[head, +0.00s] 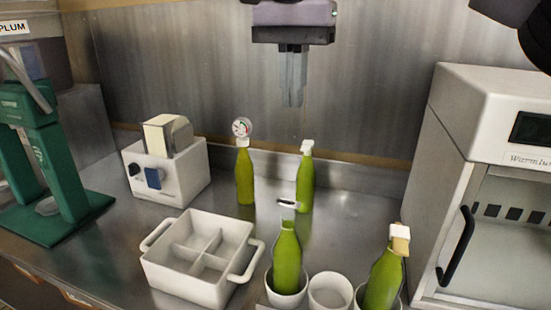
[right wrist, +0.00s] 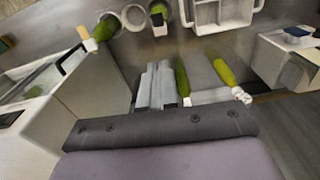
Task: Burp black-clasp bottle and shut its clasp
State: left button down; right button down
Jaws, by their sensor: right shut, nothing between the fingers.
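Two green bottles stand in white cups at the front: a middle one (head: 287,258) and a right one (head: 384,272) with a tan clasp piece (head: 401,245). The middle bottle's top (head: 288,204) has a pale cap; in the right wrist view a dark piece shows near that cap (right wrist: 157,19), possibly the black clasp. Whether it is open, I cannot tell. Two more green bottles stand at the back, one with a round gauge (head: 242,128), one with a white top (head: 307,147). My right gripper (head: 291,100) is shut and empty, raised above the back bottles. My left gripper is out of view.
An empty white cup (head: 330,290) stands between the front bottles. A white divided crate (head: 190,282) is at front left, a white device with a blue switch (head: 166,172) behind it. A green stand (head: 50,180) is far left, a white cabinet (head: 500,90) right.

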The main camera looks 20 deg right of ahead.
notch_tip(320, 180, down, 9)
jog(key=shift+w+d+f+b, duration=0.1)
jog(key=shift+d+f+b, duration=0.1)
jog(key=shift+b, duration=0.3)
jog(key=f, duration=0.1)
jog(key=s+a+f, duration=0.1)
jog(key=shift+s+f, duration=0.1)
jog(key=shift+f, duration=0.2)
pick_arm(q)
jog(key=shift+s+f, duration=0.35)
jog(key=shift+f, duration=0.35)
pick_arm(e)
jog(key=shift+s+a+f, duration=0.25)
jog(key=shift+a+f, duration=0.05)
jog(key=shift+f, duration=0.25)
pick_arm(q)
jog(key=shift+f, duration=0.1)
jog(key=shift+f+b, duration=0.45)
jog(key=shift+b, duration=0.05)
pick_arm(e)
jog(key=shift+s+a+f+t, duration=0.15)
jog(key=shift+s+f+t, duration=0.05)
jog(key=shift+s+t, duration=0.1)
